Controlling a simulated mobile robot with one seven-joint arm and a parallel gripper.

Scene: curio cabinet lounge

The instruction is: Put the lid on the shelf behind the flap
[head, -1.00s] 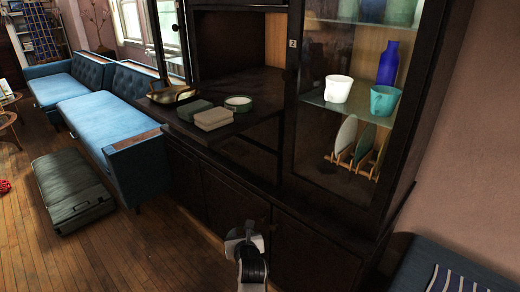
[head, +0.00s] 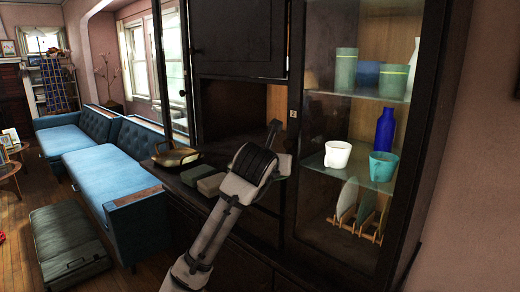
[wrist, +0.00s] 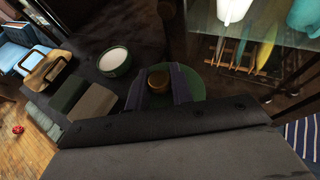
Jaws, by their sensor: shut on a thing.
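My gripper (wrist: 158,92) is shut on a round dark-green lid (wrist: 197,82) with a brownish knob (wrist: 158,79) between the fingers in the wrist view. No shelf behind that panel shows. A round pale container with a green rim (wrist: 114,62) stands on the dark cabinet surface in the wrist view.
Right of the recess, a glass-fronted section (head: 318,215) holds cups, a blue bottle (head: 385,130) and plates. Blue sofas (head: 105,165) stand left.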

